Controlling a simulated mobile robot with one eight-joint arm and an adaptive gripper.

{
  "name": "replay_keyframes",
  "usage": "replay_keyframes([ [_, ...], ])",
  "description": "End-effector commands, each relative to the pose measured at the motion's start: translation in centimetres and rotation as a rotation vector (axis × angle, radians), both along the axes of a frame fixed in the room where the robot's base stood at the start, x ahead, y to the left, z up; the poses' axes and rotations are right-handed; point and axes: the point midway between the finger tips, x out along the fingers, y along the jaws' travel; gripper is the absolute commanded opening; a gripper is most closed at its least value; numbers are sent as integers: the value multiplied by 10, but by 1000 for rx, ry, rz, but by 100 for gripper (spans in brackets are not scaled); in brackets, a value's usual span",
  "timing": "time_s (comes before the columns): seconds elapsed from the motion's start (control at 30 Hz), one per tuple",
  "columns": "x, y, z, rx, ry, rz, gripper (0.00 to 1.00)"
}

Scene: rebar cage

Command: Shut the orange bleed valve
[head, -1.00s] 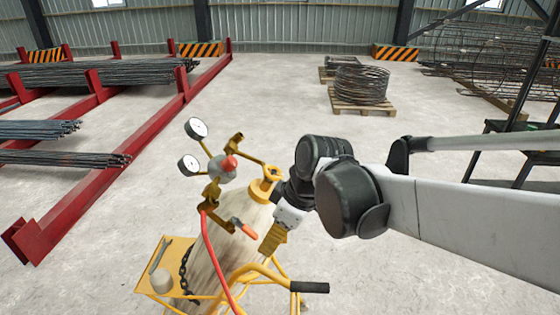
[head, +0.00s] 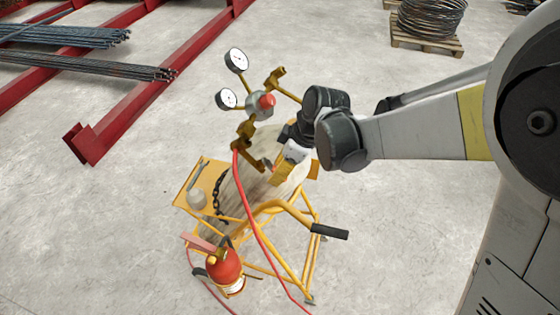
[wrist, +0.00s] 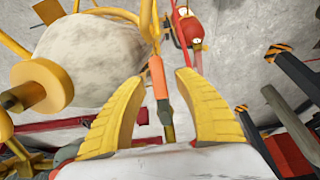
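The orange bleed valve lever (wrist: 157,78) lies between the open yellow fingers of my gripper (wrist: 161,82) in the wrist view. Its orange grip is at the fingertips, and its brass stem runs down between the fingers. There is a gap on both sides, wider on the right. In the head view my gripper (head: 279,176) reaches down beside the regulator (head: 260,106), just above the cylinder, and largely hides the lever.
A red hose (head: 257,222) hangs down in front. A fire extinguisher (head: 224,268) is at the cart's front. Two gauges (head: 236,60) stick out left of the regulator.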

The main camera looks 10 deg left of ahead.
Motion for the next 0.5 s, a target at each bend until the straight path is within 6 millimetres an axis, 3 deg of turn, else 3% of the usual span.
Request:
replay_keyframes([
  [0.37,0,2,-6,0,0,-1,37],
  [0.4,0,2,-6,0,0,-1,24],
  [0.5,0,2,-6,0,0,-1,0],
])
